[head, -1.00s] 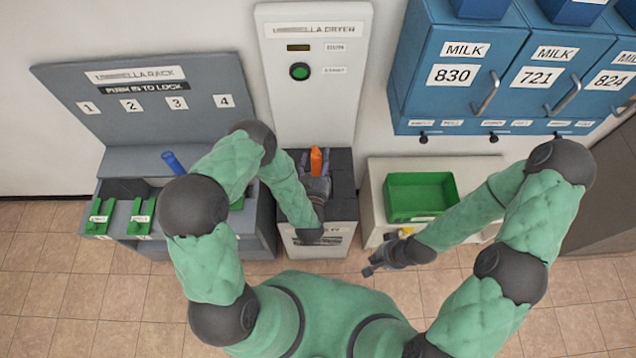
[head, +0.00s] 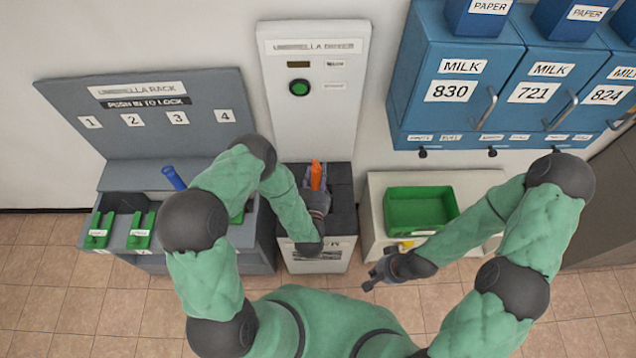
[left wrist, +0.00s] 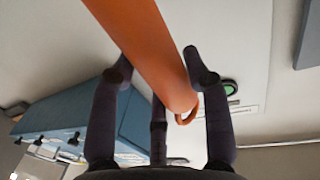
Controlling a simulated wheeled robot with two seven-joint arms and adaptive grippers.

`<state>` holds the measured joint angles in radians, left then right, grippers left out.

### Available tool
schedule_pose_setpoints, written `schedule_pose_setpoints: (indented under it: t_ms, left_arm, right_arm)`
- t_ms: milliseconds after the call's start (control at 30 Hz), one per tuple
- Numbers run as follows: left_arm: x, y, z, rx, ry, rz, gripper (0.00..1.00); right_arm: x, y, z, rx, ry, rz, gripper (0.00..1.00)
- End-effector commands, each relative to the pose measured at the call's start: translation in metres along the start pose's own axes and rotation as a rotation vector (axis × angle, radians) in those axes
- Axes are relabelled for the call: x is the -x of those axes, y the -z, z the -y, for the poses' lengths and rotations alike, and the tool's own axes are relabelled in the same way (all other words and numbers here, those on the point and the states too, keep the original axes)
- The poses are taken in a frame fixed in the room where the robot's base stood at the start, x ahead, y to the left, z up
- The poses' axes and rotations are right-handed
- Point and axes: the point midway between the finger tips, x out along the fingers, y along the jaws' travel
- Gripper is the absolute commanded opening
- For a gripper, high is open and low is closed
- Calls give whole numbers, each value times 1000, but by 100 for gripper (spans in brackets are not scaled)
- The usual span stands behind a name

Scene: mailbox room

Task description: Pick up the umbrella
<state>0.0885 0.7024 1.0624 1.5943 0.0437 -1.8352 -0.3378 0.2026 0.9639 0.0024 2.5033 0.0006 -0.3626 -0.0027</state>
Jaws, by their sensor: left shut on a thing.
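The orange umbrella (head: 316,174) stands at the umbrella dryer, with only its upper part showing in the head view. My left gripper (head: 318,190) is shut on it, above the dark top of the dryer's base. In the left wrist view the orange umbrella (left wrist: 150,50) runs between the dark fingers of the left gripper (left wrist: 160,72), and a small ring shows at its end. Its lower part is hidden. My right gripper (head: 374,277) hangs in front of the white cabinet, holding nothing that I can see; its finger opening is unclear.
The umbrella dryer (head: 341,88) has a tall white panel with a green button. Left is a grey umbrella rack (head: 65,100) with a blue handle (head: 173,178) in it. Right is a green bin (head: 400,191) on a white cabinet (head: 376,205), below blue mailboxes (head: 480,120).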

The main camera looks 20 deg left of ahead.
Motion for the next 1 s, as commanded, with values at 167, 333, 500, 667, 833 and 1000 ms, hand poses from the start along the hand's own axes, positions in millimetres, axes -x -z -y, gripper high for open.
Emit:
schedule_pose_setpoints:
  t_ms: [167, 333, 500, 667, 833, 1000]
  left_arm:
    - [-1, 20, 0, 0, 1, -5, 0]
    - [-1, 48, 0, 1, -1, -6, 0]
    - [-1, 81, 0, 1, 0, -7, 0]
    - [-1, 112, 0, 1, -1, -6, 0]
    - [-1, 141, 0, 1, 0, -5, 0]
    - [-1, 163, 0, 1, 0, -5, 0]
  right_arm:
    - [9, 0, 3, 0, 0, 0, 0]
    - [20, -1, 7, 0, 0, 0, 0]
    - [33, -1, 12, 0, 0, 0, 0]
    - [44, -2, 16, 0, 0, 0, 0]
    - [54, -2, 19, 0, 0, 0, 0]
    - [61, -2, 22, 0, 0, 0, 0]
